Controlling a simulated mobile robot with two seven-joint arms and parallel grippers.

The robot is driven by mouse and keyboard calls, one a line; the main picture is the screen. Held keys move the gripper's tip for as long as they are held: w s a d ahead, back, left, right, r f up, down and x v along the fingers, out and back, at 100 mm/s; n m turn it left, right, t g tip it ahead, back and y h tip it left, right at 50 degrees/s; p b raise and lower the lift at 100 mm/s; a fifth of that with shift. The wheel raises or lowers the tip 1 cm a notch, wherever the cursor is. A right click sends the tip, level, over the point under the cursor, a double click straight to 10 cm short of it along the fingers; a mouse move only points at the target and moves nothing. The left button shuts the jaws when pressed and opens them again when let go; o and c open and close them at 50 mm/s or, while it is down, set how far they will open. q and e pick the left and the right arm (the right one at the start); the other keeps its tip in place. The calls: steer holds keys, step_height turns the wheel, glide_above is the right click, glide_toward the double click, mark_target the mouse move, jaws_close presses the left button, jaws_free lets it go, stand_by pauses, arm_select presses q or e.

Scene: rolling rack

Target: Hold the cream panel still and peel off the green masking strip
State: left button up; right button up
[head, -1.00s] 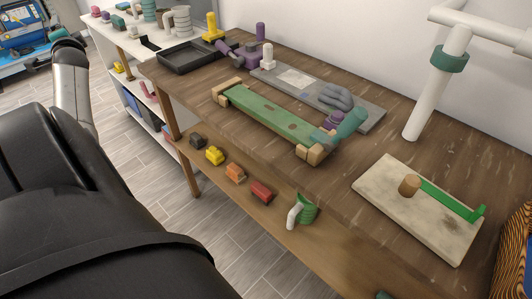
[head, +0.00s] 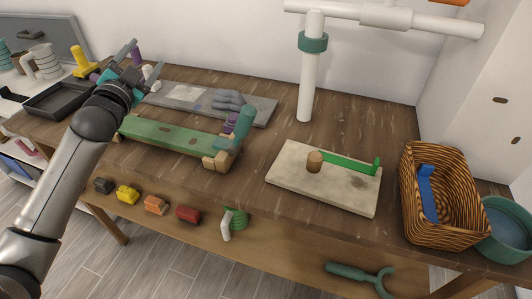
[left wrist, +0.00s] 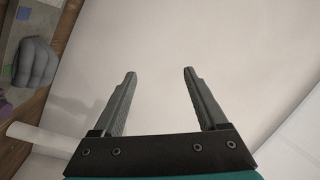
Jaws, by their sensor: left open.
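The cream panel (head: 300,187) lies flat on the wooden table, right of the middle in the head view. A round wooden knob (head: 314,161) stands up from it. The green masking strip (head: 345,163) runs along the panel from near the knob, and its right end stands up as a tab. My left gripper (head: 130,57) is raised over the table's left part, well away from the panel. In the left wrist view my left gripper (left wrist: 158,88) is open, with nothing between its fingers. My right gripper is not in view.
A white post (head: 308,80) with a teal collar stands behind the panel. A wicker basket (head: 440,232) with a blue item stands to its right. A green board (head: 175,137) and a grey glove (head: 232,101) lie left. Table around the panel is clear.

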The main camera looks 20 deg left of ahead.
arm_select(q)
steer(key=s+d+h, duration=0.1)
steer(key=d+h, duration=0.2)
steer(key=d, duration=0.5)
steer(key=s+d+h, duration=0.1)
steer(key=d+h, duration=0.2)
steer(key=d, duration=0.6)
steer(key=d+m+h, duration=0.1)
steer(key=d+h, duration=0.3)
steer(key=d, duration=0.4)
steer(key=shift+s+d+f, duration=0.25)
steer(key=shift+s+f, duration=0.1)
steer(key=shift+s, duration=0.05)
steer(key=s+d+f+n+g+h, duration=0.15)
steer(key=s+d+f, duration=0.25)
steer(key=d, duration=0.4)
steer(key=n+g+y, duration=0.2)
steer(key=g, duration=0.2)
glide_toward(311, 161)
steer(key=shift+w+a+r+h, duration=0.2)
steer(key=shift+w+r+h, duration=0.05)
steer(key=shift+w+r, duration=0.15)
steer(key=shift+d+f+g, duration=0.1)
steer(key=shift+f+g, duration=0.15)
steer(key=shift+g, duration=0.1)
steer(key=shift+w+d+f, duration=0.1)
steer(key=shift+w, duration=0.1)
steer(key=x, duration=1.1)
steer(key=shift+w, duration=0.15)
